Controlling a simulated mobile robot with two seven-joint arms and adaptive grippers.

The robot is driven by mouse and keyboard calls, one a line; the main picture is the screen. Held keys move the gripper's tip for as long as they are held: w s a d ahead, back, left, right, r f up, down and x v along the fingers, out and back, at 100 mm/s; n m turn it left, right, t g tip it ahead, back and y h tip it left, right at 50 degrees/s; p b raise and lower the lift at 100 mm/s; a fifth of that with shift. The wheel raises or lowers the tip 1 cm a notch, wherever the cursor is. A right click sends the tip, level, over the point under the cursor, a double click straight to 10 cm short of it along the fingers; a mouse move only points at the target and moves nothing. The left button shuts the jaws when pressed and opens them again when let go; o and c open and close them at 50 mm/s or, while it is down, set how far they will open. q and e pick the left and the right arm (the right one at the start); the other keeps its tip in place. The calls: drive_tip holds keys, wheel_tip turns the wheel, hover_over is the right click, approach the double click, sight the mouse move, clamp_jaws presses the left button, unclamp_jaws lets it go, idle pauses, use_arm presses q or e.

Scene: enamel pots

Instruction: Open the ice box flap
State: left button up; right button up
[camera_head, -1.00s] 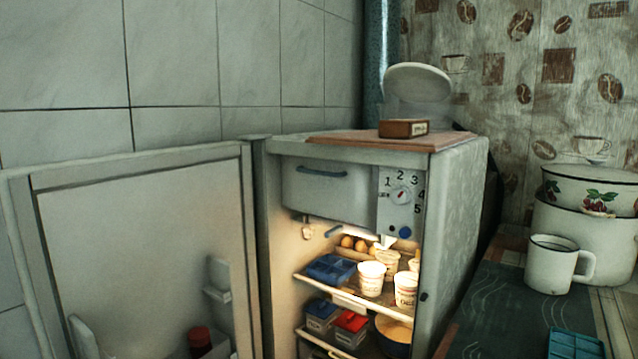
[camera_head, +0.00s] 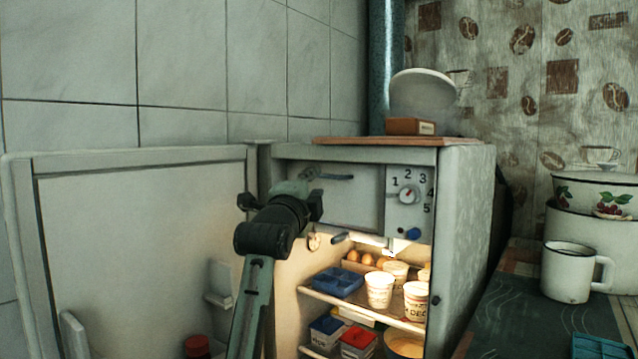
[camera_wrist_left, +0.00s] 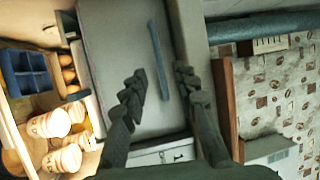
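The ice box flap (camera_head: 352,208) is a pale grey panel at the top inside the open fridge, and it looks shut. Its dark blue-grey bar handle (camera_head: 336,177) runs along the upper part. My left gripper (camera_head: 312,174) is in front of the flap's upper left, at the handle's left end. In the left wrist view the flap (camera_wrist_left: 115,35) is turned sideways. There the gripper's fingers (camera_wrist_left: 159,82) are open, with the handle (camera_wrist_left: 160,62) showing in the gap between them. I cannot tell whether they touch it. My right gripper is not in view.
The fridge door (camera_head: 140,240) stands open at the left. A dial panel (camera_head: 408,200) is right of the flap. Below are a blue tray (camera_head: 338,282), eggs and white cups (camera_head: 380,290). A white mug (camera_head: 568,272) stands at right.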

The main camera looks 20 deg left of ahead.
sight(321, 176)
use_arm(q)
drive_tip(key=shift+w+a+r, duration=0.1)
drive_tip(key=shift+w+r, duration=0.1)
drive_tip(key=shift+w, duration=0.95)
drive_tip(key=shift+w+a+r, duration=0.1)
drive_tip(key=shift+w+r, duration=0.05)
drive_tip(key=shift+w, duration=1)
drive_tip(key=shift+c, duration=0.3)
clamp_jaws()
